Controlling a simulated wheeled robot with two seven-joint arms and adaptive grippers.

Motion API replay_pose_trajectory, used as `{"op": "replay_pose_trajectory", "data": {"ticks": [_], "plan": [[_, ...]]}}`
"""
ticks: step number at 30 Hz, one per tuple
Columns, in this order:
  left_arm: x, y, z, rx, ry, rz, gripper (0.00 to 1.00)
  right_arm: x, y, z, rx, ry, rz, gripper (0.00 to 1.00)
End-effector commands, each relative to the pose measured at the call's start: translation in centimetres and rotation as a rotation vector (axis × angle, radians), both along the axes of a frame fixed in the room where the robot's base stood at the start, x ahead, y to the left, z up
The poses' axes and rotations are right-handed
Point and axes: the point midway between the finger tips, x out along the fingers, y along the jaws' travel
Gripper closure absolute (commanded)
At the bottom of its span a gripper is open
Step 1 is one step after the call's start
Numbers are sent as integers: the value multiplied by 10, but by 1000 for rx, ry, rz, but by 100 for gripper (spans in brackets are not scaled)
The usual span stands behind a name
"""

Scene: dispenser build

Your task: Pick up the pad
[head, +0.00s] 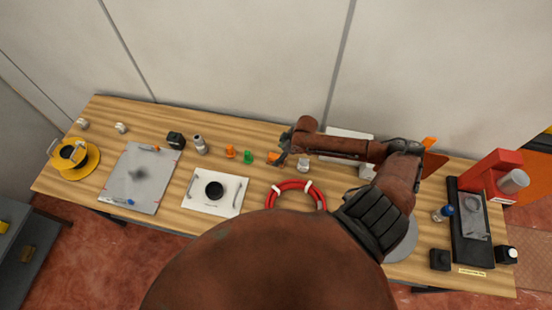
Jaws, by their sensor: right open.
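My right gripper (283,157) is at the middle of the bench, at the end of my arm that reaches across from the right. It is seen small and from above; its jaws are open. It is close to a small orange part (273,157); I cannot tell whether they touch. I cannot tell for certain which thing is the pad. A black round disc (214,190) lies on a white plate (199,205) left of the gripper, apart from it. My left gripper is not in view.
The wooden bench (160,115) also holds a red ring (272,199), a green part (247,157), a grey board (125,180), a yellow spool (90,163) and a red dispenser (492,170) on a black base. My arm hides part of the right side. A wall stands behind.

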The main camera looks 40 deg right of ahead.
Motion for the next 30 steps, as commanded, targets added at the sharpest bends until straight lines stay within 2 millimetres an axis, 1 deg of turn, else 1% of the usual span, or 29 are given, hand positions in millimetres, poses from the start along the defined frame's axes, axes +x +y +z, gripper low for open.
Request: {"op": "replay_pose_trajectory", "data": {"ticks": [2,5,8,10,14,17,20,30], "plan": [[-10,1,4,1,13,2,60,2,5,-11,3,2,0,36],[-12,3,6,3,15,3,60,6,7,-25,2,0,-2,36],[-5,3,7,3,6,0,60,8,9,-35,0,0,-1,36],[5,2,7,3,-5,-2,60,9,8,-39,-1,1,-2,36],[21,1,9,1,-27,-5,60,9,8,-40,-1,0,-3,36],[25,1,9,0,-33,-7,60,8,8,-40,-1,0,-3,36],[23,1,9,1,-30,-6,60,8,8,-40,-1,0,-4,43],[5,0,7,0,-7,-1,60,8,8,-40,-1,0,-4,66]]}}
